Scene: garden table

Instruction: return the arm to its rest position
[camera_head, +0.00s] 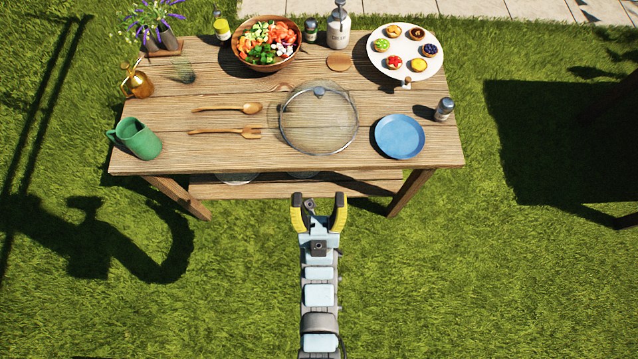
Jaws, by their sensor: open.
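My gripper (319,212) is in the head view at the lower middle, in front of the near edge of the wooden table (220,155). Its two yellow-and-black fingers are spread apart with nothing between them. My arm runs straight down from it to the bottom edge of the picture, over the grass. The gripper appears clear of everything on the tabletop. Its height relative to the tabletop cannot be told from this view.
Near the table's front are a glass lid (318,125), a blue plate (399,136), wooden utensils (225,108) and a green jug (136,138). A salad bowl (240,50) and a tart platter (377,60) stand behind. Open grass (480,280) surrounds the table.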

